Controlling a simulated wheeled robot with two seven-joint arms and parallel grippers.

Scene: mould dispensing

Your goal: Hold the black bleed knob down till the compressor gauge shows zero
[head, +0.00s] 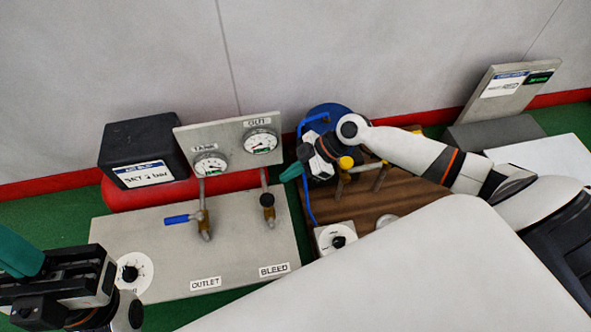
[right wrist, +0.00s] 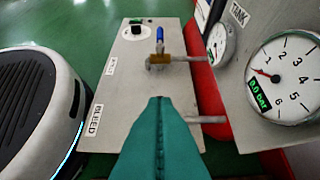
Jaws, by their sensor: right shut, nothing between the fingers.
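The black bleed knob (head: 267,200) stands on a brass stem on the grey compressor panel (head: 140,230), above the BLEED label (head: 274,270). My right gripper (head: 289,173) has teal fingers, shut and empty; in the head view they are up and right of the knob, apart from it. In the right wrist view the shut fingers (right wrist: 159,102) hide the knob. The OUT gauge (head: 260,141) reads 0.0 bar on its display in the right wrist view (right wrist: 284,76). The TANK gauge (head: 210,164) is too small to read. My left gripper (head: 22,258) is partly cut off at lower left.
A blue-handled valve (head: 183,218) stands left of the bleed knob, by the OUTLET label (head: 205,283). A black box (head: 140,145) labelled 2 bar sits behind. A wooden board (head: 345,208) with a blue pot and brass fittings lies to the right, under my right arm.

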